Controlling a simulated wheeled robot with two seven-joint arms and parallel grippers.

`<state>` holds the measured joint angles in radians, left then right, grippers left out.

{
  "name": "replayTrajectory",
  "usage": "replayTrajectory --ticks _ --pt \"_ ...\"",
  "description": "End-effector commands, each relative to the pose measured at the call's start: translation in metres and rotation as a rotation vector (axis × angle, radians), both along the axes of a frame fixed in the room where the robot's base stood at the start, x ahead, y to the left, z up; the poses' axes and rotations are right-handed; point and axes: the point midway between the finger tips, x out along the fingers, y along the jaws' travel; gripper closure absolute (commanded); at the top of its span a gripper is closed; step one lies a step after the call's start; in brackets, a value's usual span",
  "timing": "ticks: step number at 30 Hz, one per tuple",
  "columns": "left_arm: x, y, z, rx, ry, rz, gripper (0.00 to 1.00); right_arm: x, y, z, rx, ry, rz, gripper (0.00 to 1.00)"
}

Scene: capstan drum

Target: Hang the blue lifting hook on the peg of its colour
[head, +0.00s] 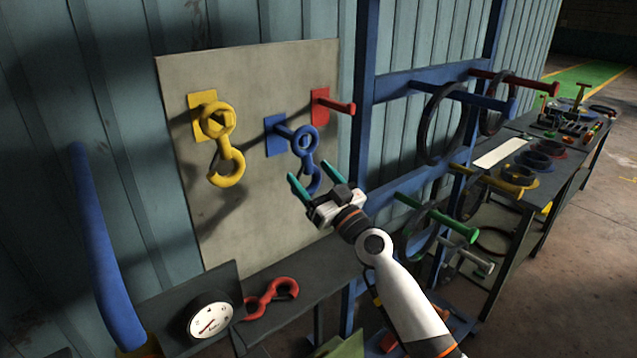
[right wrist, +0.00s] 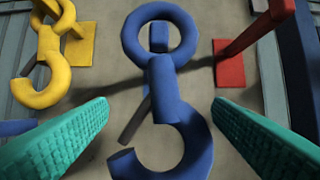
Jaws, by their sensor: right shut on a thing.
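The blue lifting hook (head: 304,145) is at the blue peg (head: 278,134) on the grey board; it fills the middle of the right wrist view (right wrist: 165,90). Its ring is up and its bowl down. Blue of the peg shows through the ring's hole, near the peg's outer end. I cannot tell how far the peg passes through. My left gripper is not in view.
A yellow hook (head: 228,165) hangs on the yellow peg to the left. The red peg (head: 338,105) is bare. A red hook (head: 272,297) lies on the bench beside a gauge (head: 210,318). A blue rack (head: 415,83) with rings stands close on the right.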

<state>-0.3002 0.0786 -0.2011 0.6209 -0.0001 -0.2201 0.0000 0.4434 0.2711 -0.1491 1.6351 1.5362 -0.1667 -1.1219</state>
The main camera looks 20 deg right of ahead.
Motion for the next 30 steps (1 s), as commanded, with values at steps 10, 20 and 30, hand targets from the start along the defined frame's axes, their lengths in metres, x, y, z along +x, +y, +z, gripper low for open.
replayTrajectory --ticks 10,20,30 --pt "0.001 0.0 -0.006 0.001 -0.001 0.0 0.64 0.019 0.006 0.001 0.002 -0.006 -0.001 0.7" --pt "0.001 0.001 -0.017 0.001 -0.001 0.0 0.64 0.034 0.012 -0.002 0.001 -0.005 0.0 0.7" --pt "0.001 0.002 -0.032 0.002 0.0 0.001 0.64 0.043 0.016 -0.008 0.001 -0.006 0.0 0.7"
